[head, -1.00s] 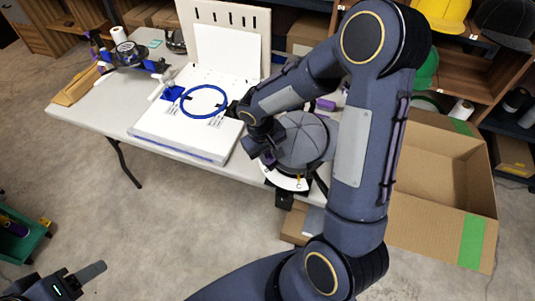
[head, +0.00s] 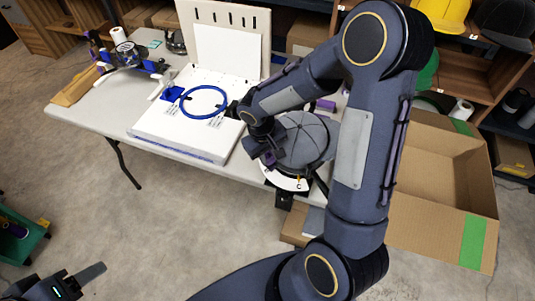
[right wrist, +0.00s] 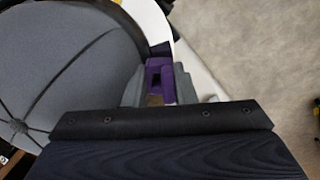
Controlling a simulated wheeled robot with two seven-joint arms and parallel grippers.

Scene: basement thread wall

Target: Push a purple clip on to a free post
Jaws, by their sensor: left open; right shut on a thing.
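A purple clip (right wrist: 160,78) shows in the right wrist view between the fingertips of my right gripper (right wrist: 158,88), which is shut on it. It is beside the grey cap and close to a white curved rim (right wrist: 150,18). In the head view my right gripper (head: 268,158) is at the left side of the grey cap (head: 303,142), over a round white plate (head: 287,181). I cannot make out any post; the cap and my arm hide part of the plate. My left gripper (head: 85,279) is open and empty at the lower left, away from the table.
A white board (head: 180,132) with a blue hoop (head: 204,101) lies on the table (head: 100,118), with an upright panel (head: 226,45) behind it. An open cardboard box (head: 440,240) stands at the right. A green bin (head: 20,240) is at the far left.

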